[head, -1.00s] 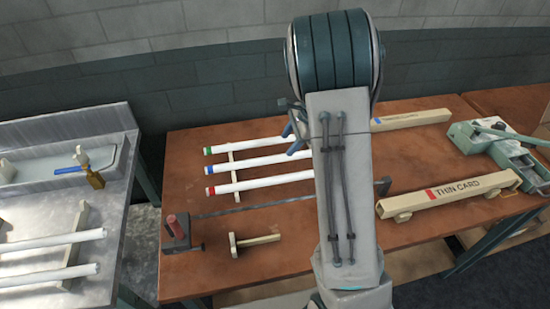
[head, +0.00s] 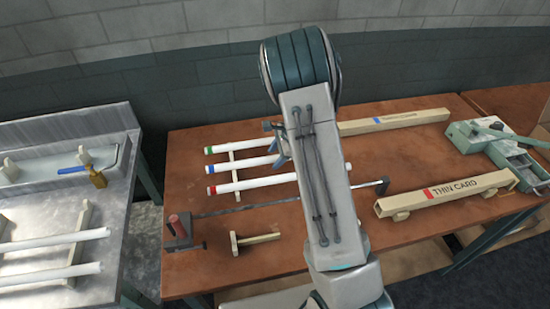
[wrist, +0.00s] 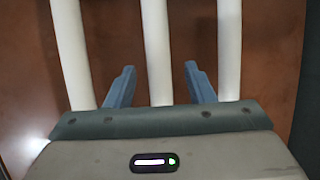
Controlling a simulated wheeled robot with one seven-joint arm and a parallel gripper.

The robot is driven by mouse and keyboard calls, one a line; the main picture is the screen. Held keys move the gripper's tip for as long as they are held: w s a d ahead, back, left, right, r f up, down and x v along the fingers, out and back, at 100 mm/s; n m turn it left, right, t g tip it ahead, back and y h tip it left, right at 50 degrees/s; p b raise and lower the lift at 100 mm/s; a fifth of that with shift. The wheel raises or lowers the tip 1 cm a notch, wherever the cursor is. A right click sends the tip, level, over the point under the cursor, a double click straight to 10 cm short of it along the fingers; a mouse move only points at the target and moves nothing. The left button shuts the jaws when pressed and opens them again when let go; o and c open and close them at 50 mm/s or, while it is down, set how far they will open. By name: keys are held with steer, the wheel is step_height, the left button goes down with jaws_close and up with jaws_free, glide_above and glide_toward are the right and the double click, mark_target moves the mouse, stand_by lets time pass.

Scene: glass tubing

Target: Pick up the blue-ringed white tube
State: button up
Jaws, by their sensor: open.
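The blue-ringed white tube (head: 240,166) lies as the middle one of three tubes on the brown bench, its blue ring at the left end. The green-ringed tube (head: 240,146) lies behind it and the red-ringed tube (head: 245,186) in front. My gripper (head: 281,152) is over the tubes, partly hidden by my arm. In the wrist view my gripper (wrist: 160,68) is open and empty, with the middle white tube (wrist: 157,45) running between its two blue fingers. The other tubes pass outside the fingers. No rings show in that view.
A wooden rest (head: 233,184) supports the tubes. A long rod with a clamp-like end (head: 176,226) and a small wooden T-piece (head: 256,239) lie in front. A THIN CARD box (head: 445,192) and a green machine (head: 487,138) are at right.

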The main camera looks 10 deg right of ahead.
jaws_close()
steer(key=shift+r, duration=0.1)
